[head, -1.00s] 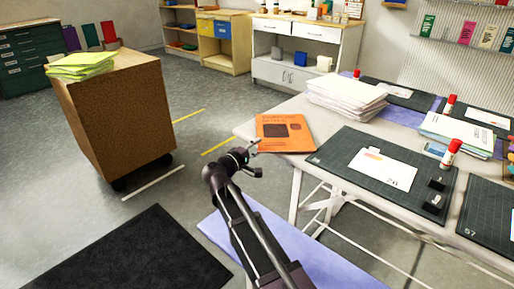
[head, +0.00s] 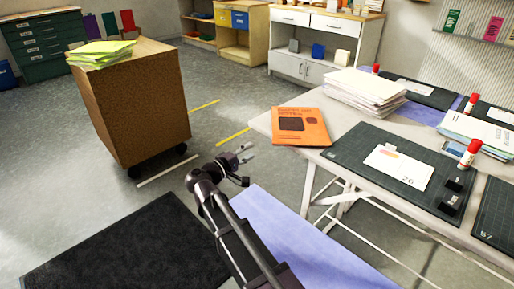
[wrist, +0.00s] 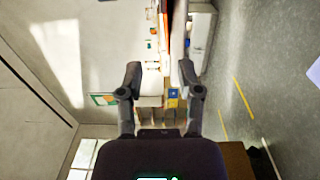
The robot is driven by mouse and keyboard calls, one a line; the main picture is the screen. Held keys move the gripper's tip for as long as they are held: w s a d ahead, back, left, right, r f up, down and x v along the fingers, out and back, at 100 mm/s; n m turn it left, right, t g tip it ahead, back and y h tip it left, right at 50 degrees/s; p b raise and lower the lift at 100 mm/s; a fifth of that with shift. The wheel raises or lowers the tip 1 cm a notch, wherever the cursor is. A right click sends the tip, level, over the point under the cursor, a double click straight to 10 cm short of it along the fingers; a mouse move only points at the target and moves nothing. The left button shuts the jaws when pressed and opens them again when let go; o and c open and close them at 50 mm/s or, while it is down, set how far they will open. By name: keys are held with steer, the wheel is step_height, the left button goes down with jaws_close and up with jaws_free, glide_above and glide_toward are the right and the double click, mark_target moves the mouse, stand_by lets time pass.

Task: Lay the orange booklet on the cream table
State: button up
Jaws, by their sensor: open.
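The orange booklet (head: 312,127), with dark print on its cover, lies flat at the near left corner of a pale table (head: 262,122). My gripper (head: 246,153) is left of that corner in the head view, apart from the booklet, open and empty. In the wrist view my gripper (wrist: 160,78) shows two spread fingers. A thin orange strip (wrist: 166,22) shows beyond them, perhaps the booklet seen edge-on; I cannot be sure.
A paper stack (head: 362,90), a dark cutting mat (head: 350,148) and a red-capped glue stick (head: 469,153) are on the pale table. A brown wheeled cabinet (head: 140,110) carrying green papers (head: 100,52) stands left. Floor between is clear.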

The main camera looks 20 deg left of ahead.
steer(key=shift+s+a, duration=0.25)
steer(key=shift+s, duration=0.3)
jaws_close()
steer(key=w+d+r+m+g+y+p, duration=0.25)
steer(key=w+d+m+g+p, duration=0.3)
steer(key=m+g+p, duration=0.75)
step_height(320, 180, up, 8)
steer(key=s+m+g+y+p, duration=0.2)
steer(key=m+g+y+p, duration=0.1)
steer(key=p, duration=1.3)
steer(key=shift+a+m+g+y, duration=0.4)
steer(key=shift+m+y, duration=0.45)
steer(key=shift+m, duration=0.15)
steer(key=shift+f, duration=0.15)
